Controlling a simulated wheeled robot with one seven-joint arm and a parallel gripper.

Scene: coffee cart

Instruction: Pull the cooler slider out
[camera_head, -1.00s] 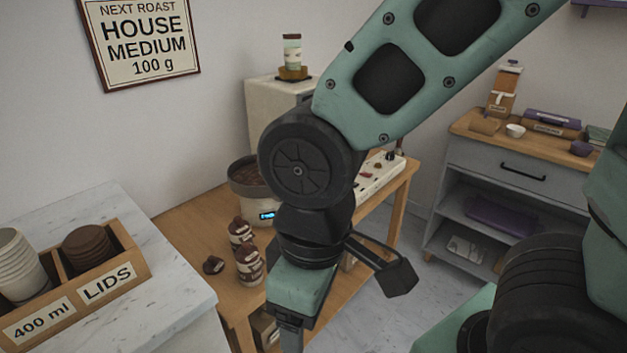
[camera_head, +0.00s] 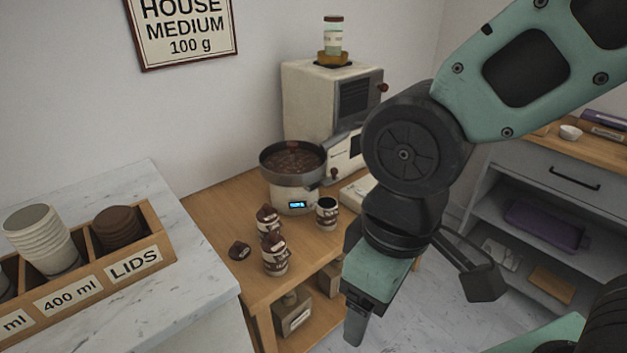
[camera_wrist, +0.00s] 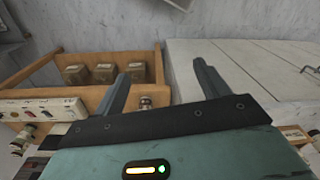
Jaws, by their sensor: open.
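The cooler appears to be the round dark pan of brown beans (camera_head: 293,158) on a pale base with a lit blue display (camera_head: 297,205), on the wooden table. A small brown knob (camera_head: 334,174) shows at its right side; I cannot tell whether it is the slider. My gripper (camera_head: 354,330) points down in front of the table's right edge, apart from the cooler. In the wrist view my gripper (camera_wrist: 163,85) has its two fingers spread with nothing between them. The cooler's right rear is partly hidden by the roaster area and my arm.
A cream roaster (camera_head: 312,105) stands behind the cooler. A marble counter (camera_head: 185,280) with a lids box (camera_head: 135,262) is at left. A grey cabinet (camera_head: 510,175) is at right.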

